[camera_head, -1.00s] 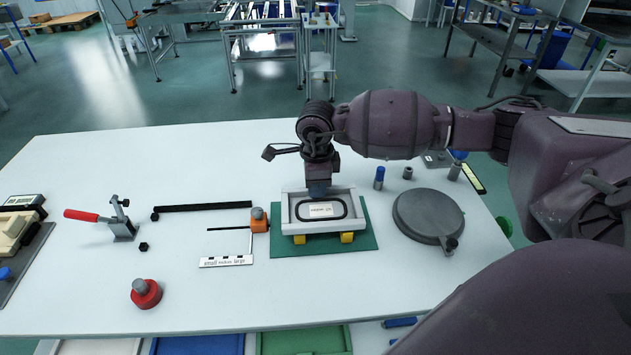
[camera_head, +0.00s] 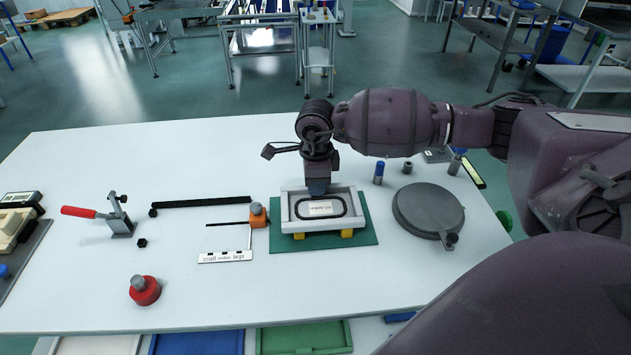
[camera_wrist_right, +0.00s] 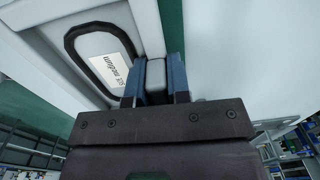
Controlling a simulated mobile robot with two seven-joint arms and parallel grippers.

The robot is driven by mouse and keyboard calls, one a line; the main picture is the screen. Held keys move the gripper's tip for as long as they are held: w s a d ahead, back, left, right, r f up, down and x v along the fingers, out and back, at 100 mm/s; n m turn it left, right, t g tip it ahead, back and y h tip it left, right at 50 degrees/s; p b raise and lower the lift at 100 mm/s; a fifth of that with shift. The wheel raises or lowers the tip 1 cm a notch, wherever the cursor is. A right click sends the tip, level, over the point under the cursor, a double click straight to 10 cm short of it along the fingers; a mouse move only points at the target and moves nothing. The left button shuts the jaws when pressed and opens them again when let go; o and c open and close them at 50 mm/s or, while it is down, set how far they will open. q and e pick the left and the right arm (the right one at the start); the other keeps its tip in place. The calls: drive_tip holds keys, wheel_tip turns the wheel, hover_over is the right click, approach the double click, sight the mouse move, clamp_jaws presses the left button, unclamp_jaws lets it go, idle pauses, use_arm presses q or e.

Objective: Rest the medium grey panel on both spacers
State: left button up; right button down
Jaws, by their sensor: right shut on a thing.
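The medium grey panel (camera_head: 345,225) is a light grey rectangular frame with a black oval seal and a label reading "medium". It lies over two yellow spacers (camera_head: 346,233) on a green mat (camera_head: 366,239); I cannot tell whether it presses on both. My right gripper (camera_head: 318,190) is at the panel's far edge. In the right wrist view, its blue fingers (camera_wrist_right: 155,80) are shut on a grey part of the panel (camera_wrist_right: 110,45). The spacers' rear parts are hidden under the panel. My left gripper is not in view.
Left of the mat stand an orange-based piece (camera_head: 258,217) and a size scale strip (camera_head: 225,257). A dark round plate (camera_head: 428,210) lies to the right. A red-handled clamp (camera_head: 120,220) and a red knob (camera_head: 145,291) are farther left. The white table's front middle is clear.

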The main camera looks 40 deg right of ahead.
drive_tip(key=c, duration=1)
unclamp_jaws()
drive_tip(key=shift+r, duration=0.15)
wheel_tip(320, 180, up, 10)
drive_tip(key=shift+f+p, duration=0.25)
drive_tip(key=shift+p, duration=0.4)
drive_tip(key=shift+s+r, duration=0.1)
drive_tip(key=shift+r, duration=0.4)
drive_tip(key=shift+s+a+f, duration=0.1)
